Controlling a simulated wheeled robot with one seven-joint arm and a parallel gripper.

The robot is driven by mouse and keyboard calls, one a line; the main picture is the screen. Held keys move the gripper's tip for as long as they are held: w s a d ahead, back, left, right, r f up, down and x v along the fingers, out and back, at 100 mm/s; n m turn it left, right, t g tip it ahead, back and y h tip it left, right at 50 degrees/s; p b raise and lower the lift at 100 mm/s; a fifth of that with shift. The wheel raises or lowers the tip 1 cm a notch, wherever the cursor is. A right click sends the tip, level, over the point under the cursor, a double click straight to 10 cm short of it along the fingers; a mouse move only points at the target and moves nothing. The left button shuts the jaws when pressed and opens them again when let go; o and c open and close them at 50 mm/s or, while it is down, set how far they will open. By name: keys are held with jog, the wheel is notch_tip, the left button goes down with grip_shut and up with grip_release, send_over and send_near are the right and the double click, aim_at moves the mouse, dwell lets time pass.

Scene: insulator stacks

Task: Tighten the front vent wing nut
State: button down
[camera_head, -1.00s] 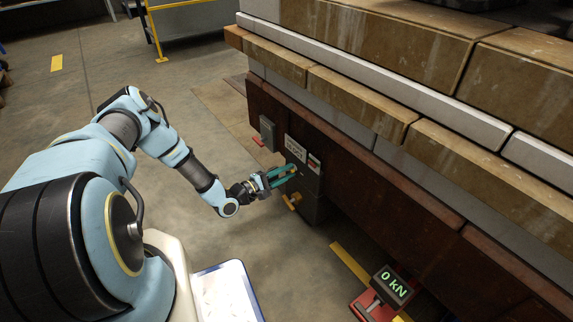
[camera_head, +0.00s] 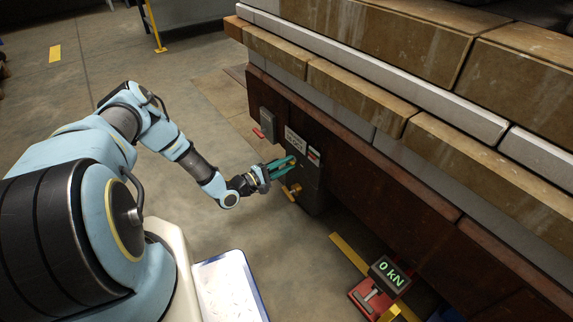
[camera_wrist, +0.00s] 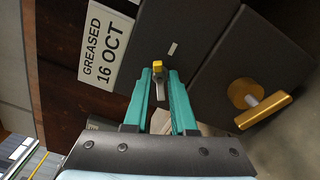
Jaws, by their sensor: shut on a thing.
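The vent wing nut is a small brass-yellow and grey piece (camera_wrist: 158,70) on the front of a dark grey box (camera_head: 308,185). My gripper's teal fingers (camera_wrist: 159,80) lie on either side of it in the wrist view, shut on it at their tips. In the head view my gripper (camera_head: 292,163) reaches the upper face of the box, and the nut is too small to make out there.
A brass handle (camera_wrist: 262,110) sticks out beside the fingers, right in the wrist view. A white label (camera_wrist: 103,45) reads "GREASED 16 OCT". A red-based device (camera_head: 388,278) shows "0 kN". Stacked tan blocks (camera_head: 420,45) overhang above.

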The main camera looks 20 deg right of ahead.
jog(key=shift+f, duration=0.1)
jog(key=c, duration=0.9)
grip_release()
jog(key=s+a+p, duration=0.2)
jog(key=a, duration=0.8)
jog(key=shift+a, duration=0.3)
jog(key=shift+o, duration=0.3)
